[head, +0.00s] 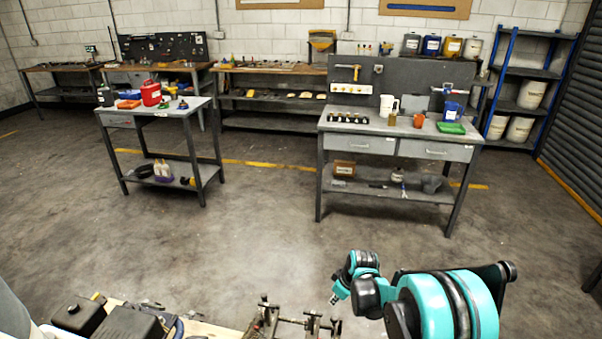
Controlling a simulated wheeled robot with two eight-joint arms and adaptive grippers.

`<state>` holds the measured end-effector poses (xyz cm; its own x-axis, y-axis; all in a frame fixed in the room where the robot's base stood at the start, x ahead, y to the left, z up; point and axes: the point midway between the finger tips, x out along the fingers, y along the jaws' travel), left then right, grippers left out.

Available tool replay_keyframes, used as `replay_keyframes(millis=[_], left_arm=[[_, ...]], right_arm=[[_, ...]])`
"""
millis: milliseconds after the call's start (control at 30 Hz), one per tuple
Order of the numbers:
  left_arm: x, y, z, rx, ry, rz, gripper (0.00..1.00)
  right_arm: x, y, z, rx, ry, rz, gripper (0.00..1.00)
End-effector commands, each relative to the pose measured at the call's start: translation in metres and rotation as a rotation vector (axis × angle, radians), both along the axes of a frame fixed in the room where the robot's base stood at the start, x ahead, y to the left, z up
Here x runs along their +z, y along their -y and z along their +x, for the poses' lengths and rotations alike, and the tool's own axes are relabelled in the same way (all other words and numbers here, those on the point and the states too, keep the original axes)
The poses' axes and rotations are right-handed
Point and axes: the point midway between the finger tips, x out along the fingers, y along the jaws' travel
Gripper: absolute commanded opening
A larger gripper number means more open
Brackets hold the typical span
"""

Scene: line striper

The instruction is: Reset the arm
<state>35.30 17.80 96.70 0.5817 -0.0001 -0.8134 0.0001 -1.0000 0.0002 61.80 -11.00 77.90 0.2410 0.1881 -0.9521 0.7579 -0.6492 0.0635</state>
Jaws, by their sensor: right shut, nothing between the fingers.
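My right arm comes in from the lower right with teal and black links. Its small gripper (335,299) points down and left, shut and empty, above the floor just beyond a metal frame (288,320) at the bottom edge. I cannot tell whether it touches the frame, but it looks apart from it. My left gripper is not in view.
Black boxes (130,323) on a wooden surface sit at the bottom left, cut off by the edge. A grey workbench (400,130) with tools stands ahead right, a smaller cart (165,111) ahead left. Blue shelving (520,75) is at the right. The floor (250,235) between is clear.

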Motion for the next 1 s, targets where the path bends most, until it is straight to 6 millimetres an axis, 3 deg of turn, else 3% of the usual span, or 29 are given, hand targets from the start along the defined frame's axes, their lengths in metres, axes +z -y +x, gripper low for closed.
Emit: replay_keyframes(millis=[33,200,400,500,633,800,1000], left_arm=[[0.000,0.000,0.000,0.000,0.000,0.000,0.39],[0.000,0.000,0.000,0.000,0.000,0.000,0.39],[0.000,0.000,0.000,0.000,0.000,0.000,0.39],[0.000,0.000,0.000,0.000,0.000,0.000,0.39],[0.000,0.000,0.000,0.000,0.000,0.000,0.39],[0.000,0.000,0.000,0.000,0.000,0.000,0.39],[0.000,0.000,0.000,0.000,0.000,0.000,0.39]], right_arm=[[0.026,0.005,-0.011,-0.046,0.011,0.002,0.00],[0.096,0.019,-0.049,-0.212,0.054,0.017,0.00],[0.155,0.035,-0.108,-0.400,0.110,0.048,0.00],[0.174,0.042,-0.140,-0.492,0.140,0.068,0.00],[0.190,0.051,-0.183,-0.608,0.180,0.101,0.00],[0.194,0.061,-0.231,-0.739,0.228,0.147,0.00],[0.189,0.067,-0.261,-0.828,0.263,0.187,0.00]])
